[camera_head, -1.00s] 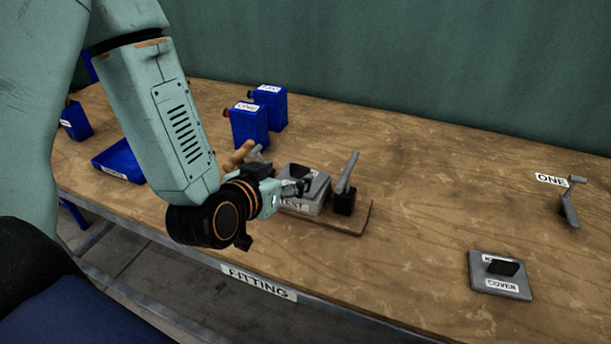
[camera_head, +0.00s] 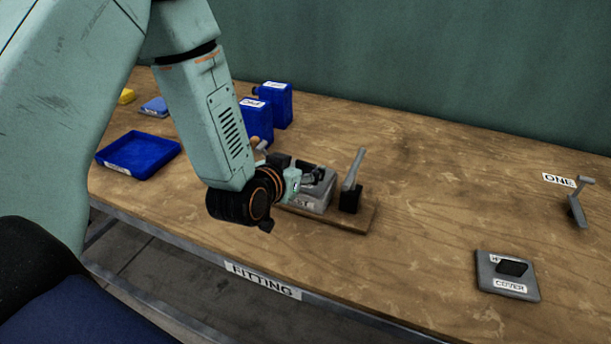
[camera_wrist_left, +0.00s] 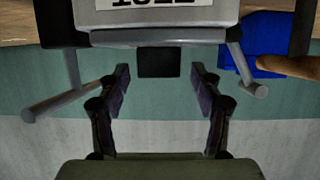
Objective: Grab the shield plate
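A grey block with a partly hidden label (camera_head: 302,203) sits on a wooden base beside an upright lever. A grey plate on its top is mostly covered by my gripper, and no label reading "shield" is legible. My left gripper (camera_head: 310,176) is at the top of this block. In the left wrist view the left gripper (camera_wrist_left: 159,75) is open, its two dark fingers apart on either side of a black grip block (camera_wrist_left: 158,62). I cannot tell whether they touch it. The label (camera_wrist_left: 155,3) is upside down there. My right gripper is not in view.
A grey plate labelled COVER (camera_head: 508,273) with a black grip lies at the front right. A lever (camera_head: 352,182) stands just right of the block. Blue canisters (camera_head: 275,104) stand behind, and a blue tray (camera_head: 138,152) lies left.

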